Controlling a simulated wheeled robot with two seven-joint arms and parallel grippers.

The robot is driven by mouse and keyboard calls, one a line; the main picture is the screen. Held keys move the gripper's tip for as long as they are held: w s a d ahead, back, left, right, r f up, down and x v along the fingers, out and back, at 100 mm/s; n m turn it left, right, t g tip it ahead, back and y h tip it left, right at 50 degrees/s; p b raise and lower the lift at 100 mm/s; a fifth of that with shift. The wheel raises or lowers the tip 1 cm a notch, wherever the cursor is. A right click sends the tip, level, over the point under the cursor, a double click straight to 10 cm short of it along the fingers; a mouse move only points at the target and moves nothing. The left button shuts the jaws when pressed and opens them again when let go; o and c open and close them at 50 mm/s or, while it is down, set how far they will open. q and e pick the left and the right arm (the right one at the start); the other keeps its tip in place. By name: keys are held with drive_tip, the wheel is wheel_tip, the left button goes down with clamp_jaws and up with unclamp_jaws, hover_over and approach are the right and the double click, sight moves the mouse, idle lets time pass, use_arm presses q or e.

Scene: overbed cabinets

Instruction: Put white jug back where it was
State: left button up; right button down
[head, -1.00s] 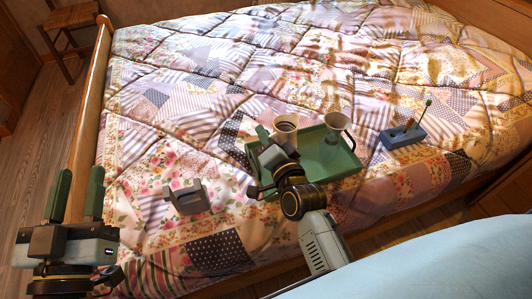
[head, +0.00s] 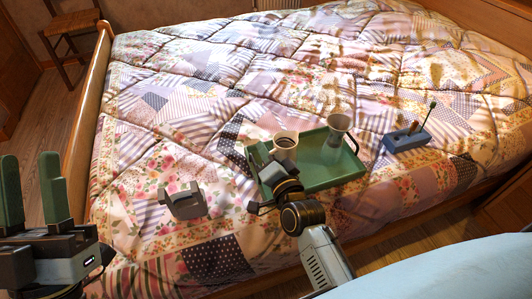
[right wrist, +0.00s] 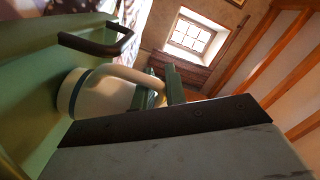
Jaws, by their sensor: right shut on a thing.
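The white jug (head: 285,147) is at the left end of the green tray (head: 330,178), roughly upright, with a dark opening. My right gripper (head: 261,153) is beside it on the left. In the right wrist view, the fingers (right wrist: 166,86) are shut on the handle of the white jug (right wrist: 103,94), which has a dark band near its base. The base is close to the green tray surface (right wrist: 35,60); I cannot tell whether it touches. My left gripper (head: 32,190) is open and empty at the left edge, away from the tray.
A pale cup-like vessel (head: 340,122) stands at the tray's back right, near a dark tray handle (head: 352,143). A blue block with upright tools (head: 406,140) is right of the tray. A grey holder (head: 184,202) is to the left. The quilt (head: 220,90) behind is clear.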

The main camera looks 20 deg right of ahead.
drive_tip(key=c, duration=1.4)
unclamp_jaws()
drive_tip(key=shift+f, duration=0.1)
drive_tip(key=shift+c, duration=0.2)
